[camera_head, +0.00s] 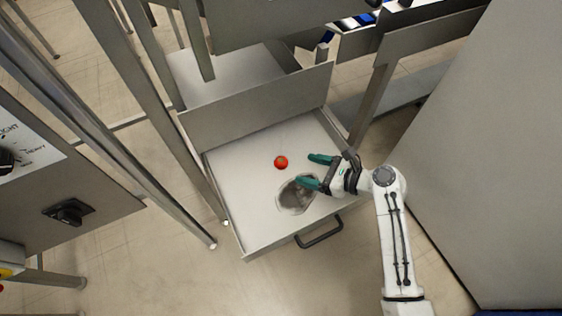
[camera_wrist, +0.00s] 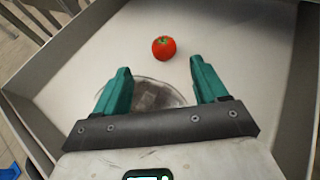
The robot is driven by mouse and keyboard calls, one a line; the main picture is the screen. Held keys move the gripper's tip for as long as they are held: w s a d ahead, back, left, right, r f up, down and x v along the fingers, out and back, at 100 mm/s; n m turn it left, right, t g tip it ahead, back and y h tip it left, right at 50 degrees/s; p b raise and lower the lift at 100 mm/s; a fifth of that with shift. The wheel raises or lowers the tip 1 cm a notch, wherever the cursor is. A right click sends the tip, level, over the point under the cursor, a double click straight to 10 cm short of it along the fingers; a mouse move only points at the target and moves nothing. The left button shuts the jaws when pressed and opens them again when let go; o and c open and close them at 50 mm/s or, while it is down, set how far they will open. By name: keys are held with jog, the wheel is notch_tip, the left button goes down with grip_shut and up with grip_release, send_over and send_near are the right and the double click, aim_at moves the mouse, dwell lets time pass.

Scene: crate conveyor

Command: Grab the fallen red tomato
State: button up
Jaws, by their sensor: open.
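A red tomato (camera_head: 281,162) lies on the floor of an open metal drawer (camera_head: 237,190). In the wrist view the tomato (camera_wrist: 164,47) shows its green stem end and sits beyond the fingertips, roughly centred between them. My gripper (camera_head: 308,170) is over the drawer from its right side, with its teal fingers spread and nothing between them. The fingers point left, and the tomato is a short way to the left of their tips. In the wrist view my gripper (camera_wrist: 159,78) is open and empty.
Drawer walls surround the tomato, with a handle (camera_head: 320,233) at the front. Metal posts (camera_head: 160,120) stand to the left. A large grey panel (camera_head: 480,150) stands to the right of my arm.

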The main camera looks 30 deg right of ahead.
aim_at(285, 162)
jog(key=x, duration=0.5)
jog(key=shift+w+b, duration=0.1)
jog(key=shift+b, duration=0.3)
jog(key=shift+b+x, duration=0.65)
jog(key=shift+x, duration=2.1)
jog(key=shift+w+d, duration=0.1)
jog(key=shift+d, duration=0.05)
jog(key=shift+c, duration=0.2)
jog(key=c, duration=1)
jog(key=shift+r, duration=0.1)
